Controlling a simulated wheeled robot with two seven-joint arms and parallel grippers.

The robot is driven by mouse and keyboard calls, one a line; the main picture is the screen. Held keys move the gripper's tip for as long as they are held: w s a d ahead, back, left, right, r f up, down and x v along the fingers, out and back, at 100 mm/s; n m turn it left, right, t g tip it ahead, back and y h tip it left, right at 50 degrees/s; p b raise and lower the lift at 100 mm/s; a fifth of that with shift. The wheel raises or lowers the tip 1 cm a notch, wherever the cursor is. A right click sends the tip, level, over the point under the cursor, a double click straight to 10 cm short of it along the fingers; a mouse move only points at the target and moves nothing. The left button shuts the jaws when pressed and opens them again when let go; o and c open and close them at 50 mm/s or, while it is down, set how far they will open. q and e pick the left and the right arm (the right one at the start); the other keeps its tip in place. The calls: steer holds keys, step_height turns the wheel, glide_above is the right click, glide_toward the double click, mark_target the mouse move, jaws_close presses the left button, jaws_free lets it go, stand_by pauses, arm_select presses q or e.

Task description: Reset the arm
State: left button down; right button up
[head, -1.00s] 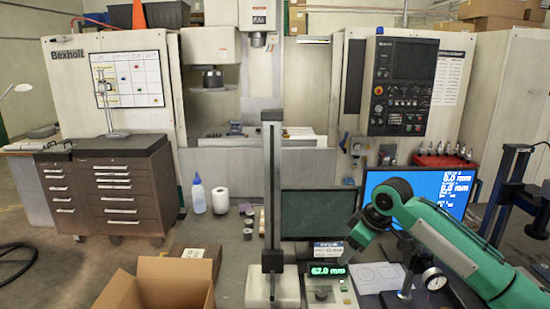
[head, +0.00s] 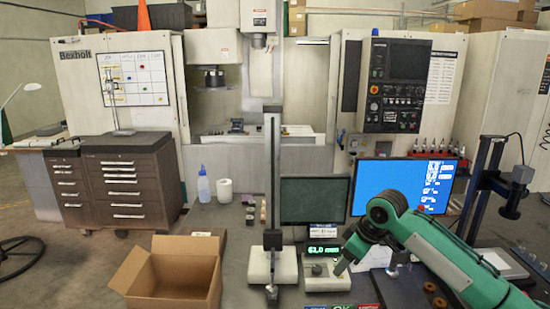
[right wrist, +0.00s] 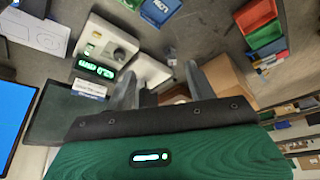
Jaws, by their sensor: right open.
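My right arm, green with dark joints, comes in from the right in the head view. Its gripper (head: 341,268) points down beside the small gauge display. In the right wrist view the two grey fingers of the right gripper (right wrist: 160,85) stand apart with nothing between them. The grey gauge box with a green readout (head: 325,262) reads about 61.0 mm; it also shows in the right wrist view (right wrist: 108,45). In the head view I cannot tell whether the fingers touch it. My left gripper is not in view.
A tall column stand (head: 272,190) rises from the bench left of the gauge. An open cardboard box (head: 170,275) is at front left. A dark monitor (head: 308,198) and a blue monitor (head: 375,180) stand behind. Red, green and blue bins (right wrist: 258,20) show in the wrist view.

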steer(key=s+a+f+m+y, duration=0.1)
steer(key=s+a+f, duration=0.2)
steer(key=s+f, duration=0.6)
steer(key=s+a+f+m, duration=0.1)
steer(key=s+a+f, duration=0.3)
steer(key=s+f, duration=0.5)
steer(key=s+d+f+m+h, duration=0.25)
steer(key=s+d, duration=0.35)
steer(key=s, duration=0.5)
steer(key=s+d+f+m+h, duration=0.2)
steer(key=s+d+m, duration=0.3)
steer(key=s, duration=0.6)
step_height(320, 180, down, 36)
steer(key=n+b, duration=0.1)
steer(key=b, duration=0.4)
arm_select(q)
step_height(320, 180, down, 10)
steer(key=b, duration=0.5)
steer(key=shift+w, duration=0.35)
arm_select(e)
steer(key=s+d+f+g, duration=0.1)
steer(key=s+d+f, duration=0.1)
steer(key=s+f, duration=0.7)
steer(key=s+d+f, duration=0.2)
steer(key=s+f, duration=0.8)
steer(key=f, duration=0.5)
steer(key=shift+f+g, duration=0.4)
steer(key=shift+s+d+n, duration=0.15)
steer(key=shift+n, duration=0.1)
